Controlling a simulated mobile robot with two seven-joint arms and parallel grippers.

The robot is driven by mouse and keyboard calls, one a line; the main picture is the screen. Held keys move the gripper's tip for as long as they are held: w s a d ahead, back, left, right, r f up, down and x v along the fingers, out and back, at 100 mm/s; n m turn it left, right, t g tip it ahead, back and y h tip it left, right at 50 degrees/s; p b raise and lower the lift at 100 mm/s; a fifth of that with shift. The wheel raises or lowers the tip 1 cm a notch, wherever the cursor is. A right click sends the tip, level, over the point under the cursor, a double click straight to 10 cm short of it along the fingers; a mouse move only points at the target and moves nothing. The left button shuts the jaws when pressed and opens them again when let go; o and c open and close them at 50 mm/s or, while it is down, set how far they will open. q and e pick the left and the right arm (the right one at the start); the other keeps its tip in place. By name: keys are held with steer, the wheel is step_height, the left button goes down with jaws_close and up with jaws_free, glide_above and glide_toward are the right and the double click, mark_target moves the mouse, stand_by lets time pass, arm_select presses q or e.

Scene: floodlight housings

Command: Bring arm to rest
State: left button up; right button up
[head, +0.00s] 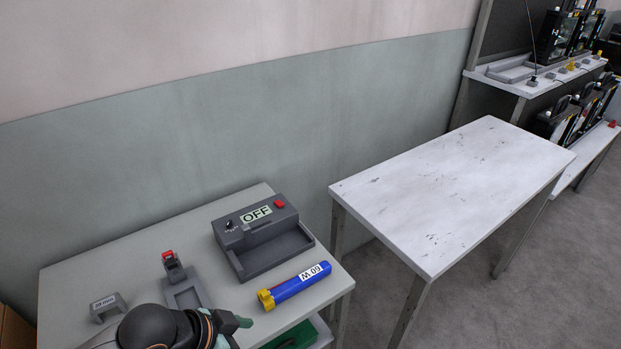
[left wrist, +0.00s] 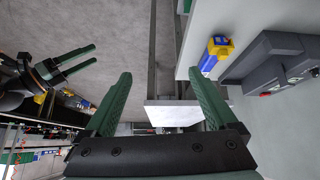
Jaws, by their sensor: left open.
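My left arm (head: 160,328) shows at the bottom of the head view, over the near edge of the grey table, with a green finger pointing right. In the left wrist view my left gripper (left wrist: 160,76) has its two green fingers wide apart with nothing between them. My right gripper (left wrist: 92,54) shows at the left of that view, its green fingers apart and empty. A blue tube with a yellow end (head: 295,287) lies on the table, clear of the left gripper; it also shows in the left wrist view (left wrist: 212,55).
A grey device reading OFF (head: 262,236) stands behind the tube. A small fixture with a red top (head: 183,285) and a grey labelled bracket (head: 107,306) are near my arm. A bare white table (head: 455,190) stands right, past a gap. Shelves with black housings stand far right.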

arm_select(q)
step_height(320, 180, down, 8)
steer(key=n+t, duration=0.4)
steer(key=n, duration=0.1)
steer(key=s+a+f+n+t+y, duration=0.1)
steer(key=s+a+f+n+y, duration=0.2)
steer(key=s+a+f, duration=0.4)
steer(key=shift+s+f, duration=0.55)
steer(key=shift+f, duration=0.25)
steer(key=shift+d, duration=0.1)
